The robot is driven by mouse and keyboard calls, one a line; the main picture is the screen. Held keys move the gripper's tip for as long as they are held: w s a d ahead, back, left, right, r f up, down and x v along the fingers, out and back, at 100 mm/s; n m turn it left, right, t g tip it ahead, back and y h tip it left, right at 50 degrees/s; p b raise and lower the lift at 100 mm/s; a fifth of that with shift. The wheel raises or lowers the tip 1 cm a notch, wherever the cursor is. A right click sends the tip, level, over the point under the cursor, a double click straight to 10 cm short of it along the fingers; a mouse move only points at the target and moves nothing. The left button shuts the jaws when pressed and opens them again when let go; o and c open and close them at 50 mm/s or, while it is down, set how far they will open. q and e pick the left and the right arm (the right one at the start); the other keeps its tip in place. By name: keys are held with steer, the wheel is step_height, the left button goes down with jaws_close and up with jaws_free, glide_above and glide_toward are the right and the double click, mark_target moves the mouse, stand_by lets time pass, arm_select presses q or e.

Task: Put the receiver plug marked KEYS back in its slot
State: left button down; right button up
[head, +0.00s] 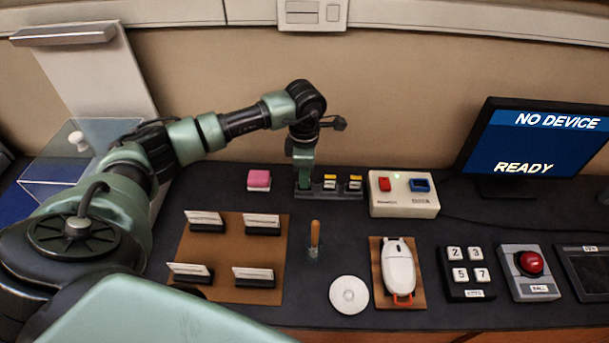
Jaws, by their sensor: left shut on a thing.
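A dark slotted rack (342,191) stands at the back of the counter. My left gripper (303,180) points down at the rack's left end. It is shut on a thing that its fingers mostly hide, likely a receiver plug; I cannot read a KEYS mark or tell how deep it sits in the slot. My right gripper is not in view.
A pink block (259,180) stands just left of the rack, a white box with red and blue parts (404,207) just right. In front are a brown card board (223,258), a wooden-handled tool (315,238) and a white mouse (398,268). The monitor (535,150) reads NO DEVICE, READY.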

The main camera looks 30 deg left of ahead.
arm_select(q)
steer(key=shift+f, duration=0.25)
steer(key=c, duration=0.9)
jaws_free()
steer(key=shift+o, duration=0.2)
steer(key=shift+r, duration=0.15)
steer(key=shift+r+p, duration=1.95)
steer(key=shift+r, duration=1.45)
